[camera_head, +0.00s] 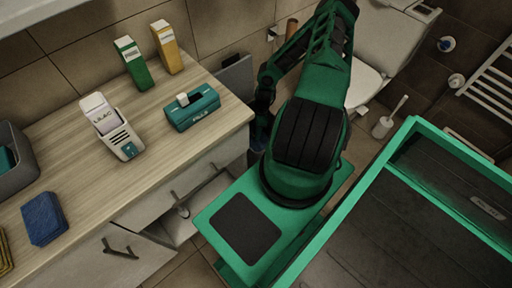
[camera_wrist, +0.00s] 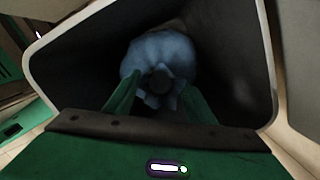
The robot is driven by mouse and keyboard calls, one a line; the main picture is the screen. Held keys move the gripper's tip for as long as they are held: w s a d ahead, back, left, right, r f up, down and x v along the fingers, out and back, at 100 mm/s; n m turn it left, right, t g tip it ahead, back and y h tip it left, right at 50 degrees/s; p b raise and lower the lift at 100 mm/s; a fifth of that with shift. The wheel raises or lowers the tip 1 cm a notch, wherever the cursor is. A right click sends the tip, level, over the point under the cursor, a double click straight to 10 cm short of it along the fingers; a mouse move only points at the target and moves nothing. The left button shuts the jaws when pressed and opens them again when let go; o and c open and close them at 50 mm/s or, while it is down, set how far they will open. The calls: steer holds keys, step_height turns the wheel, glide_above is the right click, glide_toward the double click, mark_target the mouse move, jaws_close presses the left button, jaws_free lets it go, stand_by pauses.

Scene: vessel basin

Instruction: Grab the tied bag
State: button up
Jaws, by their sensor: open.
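A blue tied bag (camera_wrist: 168,55) sits deep inside a dark bin with a pale rim (camera_wrist: 34,62) in the wrist view. Its gathered, knotted top faces the camera. My gripper (camera_wrist: 160,103) is open, with one green finger on the left and one on the right of the bag's tied top. A dark round spot lies at the middle of the top. I cannot tell whether the fingers touch the bag. In the head view my green arm reaches down past the counter's end, and the bag cannot be made out there.
A wooden counter (camera_head: 75,165) on the left holds a teal box (camera_head: 192,108), a white dispenser (camera_head: 112,127), green and yellow cartons and a blue cloth (camera_head: 44,219). A drawer below stands partly open. A toilet (camera_head: 385,50) and a toilet brush (camera_head: 385,124) are behind my arm.

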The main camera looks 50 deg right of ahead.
steer(key=shift+a+f, duration=0.1)
steer(key=shift+f, duration=1)
steer(key=shift+c, duration=0.3)
jaws_close()
steer(key=shift+w, duration=0.1)
steer(key=shift+r, duration=0.2)
